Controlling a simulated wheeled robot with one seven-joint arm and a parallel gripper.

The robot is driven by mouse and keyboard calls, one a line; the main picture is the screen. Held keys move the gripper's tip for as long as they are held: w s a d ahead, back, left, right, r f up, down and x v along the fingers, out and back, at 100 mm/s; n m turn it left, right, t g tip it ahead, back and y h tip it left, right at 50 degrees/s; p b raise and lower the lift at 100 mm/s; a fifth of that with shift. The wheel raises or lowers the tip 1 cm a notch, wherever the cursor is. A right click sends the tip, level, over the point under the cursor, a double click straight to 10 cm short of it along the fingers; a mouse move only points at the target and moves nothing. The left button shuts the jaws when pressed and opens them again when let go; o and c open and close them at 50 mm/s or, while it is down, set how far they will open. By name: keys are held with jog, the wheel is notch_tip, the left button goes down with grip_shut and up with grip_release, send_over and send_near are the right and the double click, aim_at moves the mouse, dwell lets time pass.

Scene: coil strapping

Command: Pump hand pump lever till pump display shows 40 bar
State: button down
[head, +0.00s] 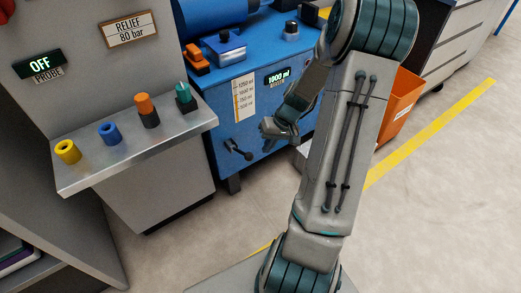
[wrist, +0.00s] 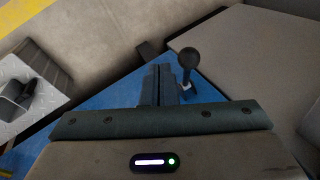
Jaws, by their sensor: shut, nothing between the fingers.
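A short black lever with a ball end (head: 238,150) sits low on the front of the blue cabinet (head: 222,105). In the wrist view a black ball-ended lever (wrist: 189,62) stands just right of my fingers; it appears to be the same one. I cannot tell whether it is the hand pump lever. My gripper (head: 268,130) is shut and empty, in front of the cabinet and right of that lever. In the wrist view its fingers (wrist: 160,80) are together, apart from the ball.
A grey shelf (head: 130,150) at left carries yellow, blue, orange and teal parts. An orange bin (head: 402,100) stands behind my arm. The floor at right is clear.

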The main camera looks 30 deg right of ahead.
jog(key=r, duration=0.1)
jog(key=s+d+r, duration=0.1)
jog(key=s+d+r+p, duration=0.1)
jog(key=r, duration=0.1)
jog(key=shift+r, duration=0.1)
dwell(0.8)
jog(key=s+a+r+h+p, duration=0.1)
jog(key=s+a+r+p, duration=0.3)
jog(key=r+p, duration=0.5)
jog(key=s+a+r+n+h+p, duration=0.1)
jog(key=s+a+r+p, duration=0.3)
jog(key=r, duration=1.6)
jog(key=s+a+r+n+t+h+p, duration=0.1)
jog(key=s+a+r+p, duration=0.3)
jog(key=a+r+p, duration=0.5)
notch_tip(320, 180, up, 6)
jog(key=h+p, duration=0.1)
jog(key=p, duration=0.4)
jog(key=shift+s+a+r, duration=0.15)
jog(key=shift+s+a, duration=0.1)
jog(key=shift+s, duration=0.15)
